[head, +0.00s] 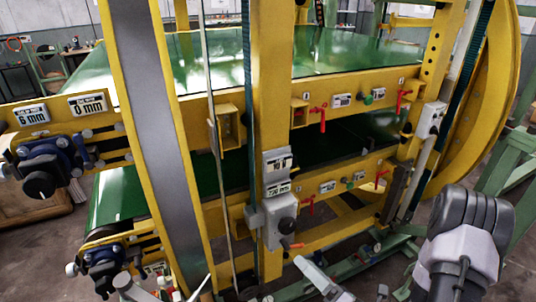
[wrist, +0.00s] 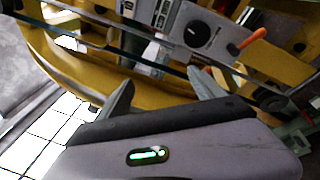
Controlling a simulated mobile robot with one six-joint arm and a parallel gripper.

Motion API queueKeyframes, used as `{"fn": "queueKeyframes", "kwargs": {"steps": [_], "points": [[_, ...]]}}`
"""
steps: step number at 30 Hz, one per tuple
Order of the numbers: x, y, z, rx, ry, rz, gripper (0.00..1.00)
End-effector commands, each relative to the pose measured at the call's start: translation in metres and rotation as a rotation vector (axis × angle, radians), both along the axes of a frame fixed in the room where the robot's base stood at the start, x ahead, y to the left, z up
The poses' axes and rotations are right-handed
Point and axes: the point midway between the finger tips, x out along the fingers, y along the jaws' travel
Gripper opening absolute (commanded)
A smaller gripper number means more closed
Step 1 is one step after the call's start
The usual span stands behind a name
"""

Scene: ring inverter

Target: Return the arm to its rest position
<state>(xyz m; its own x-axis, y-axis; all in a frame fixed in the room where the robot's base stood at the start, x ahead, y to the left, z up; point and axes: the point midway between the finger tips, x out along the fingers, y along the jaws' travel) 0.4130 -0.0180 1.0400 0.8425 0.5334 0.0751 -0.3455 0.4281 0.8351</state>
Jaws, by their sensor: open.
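My gripper (wrist: 162,86) shows in the wrist view with its two grey fingers spread apart and nothing between them. Beyond the fingers is a grey control box with a black knob (wrist: 197,34) and an orange-tipped lever (wrist: 252,38). The fingers look apart from the box, though the exact gap is hard to tell. In the head view, part of my arm (head: 462,240) shows at the lower right, in front of the machine. I cannot make out the gripper's fingers clearly in the head view.
The yellow ring inverter frame (head: 270,115) fills the head view, with green belts (head: 175,65), red levers (head: 322,117) and a grey control box (head: 279,222) on its post. A large yellow ring (head: 505,75) stands at right, near green supports (head: 510,170). Grey floor shows at lower left.

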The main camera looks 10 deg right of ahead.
Motion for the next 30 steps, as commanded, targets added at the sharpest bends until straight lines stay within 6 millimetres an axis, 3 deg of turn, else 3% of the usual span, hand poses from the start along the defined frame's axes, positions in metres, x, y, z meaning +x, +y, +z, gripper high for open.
{"fn": "queueKeyframes", "kwargs": {"steps": [2, 3, 6, 7, 9, 12, 14, 18, 19, 23, 30], "points": [[-0.015, 0.056, 0.045, -0.186, -0.182, 0.29, 0.78], [-0.036, 0.087, 0.063, -0.306, -0.286, 0.466, 0.78], [-0.101, 0.136, 0.079, -0.642, -0.541, 0.864, 0.78], [-0.121, 0.143, 0.078, -0.754, -0.618, 0.975, 0.78], [-0.157, 0.143, 0.069, -1.039, -0.8, 1.202, 0.78], [-0.181, 0.119, 0.058, -1.49, -1.054, 1.445, 0.78], [-0.18, 0.1, 0.06, -1.761, -1.187, 1.524, 0.78], [-0.164, 0.067, 0.088, -2.268, -1.397, 1.557, 0.78], [-0.162, 0.064, 0.094, 2.333, 1.417, -1.547, 0.78], [-0.156, 0.056, 0.11, 2.296, 1.348, -1.401, 0.78], [-0.156, 0.055, 0.112, 2.295, 1.344, -1.395, 0.78]]}}
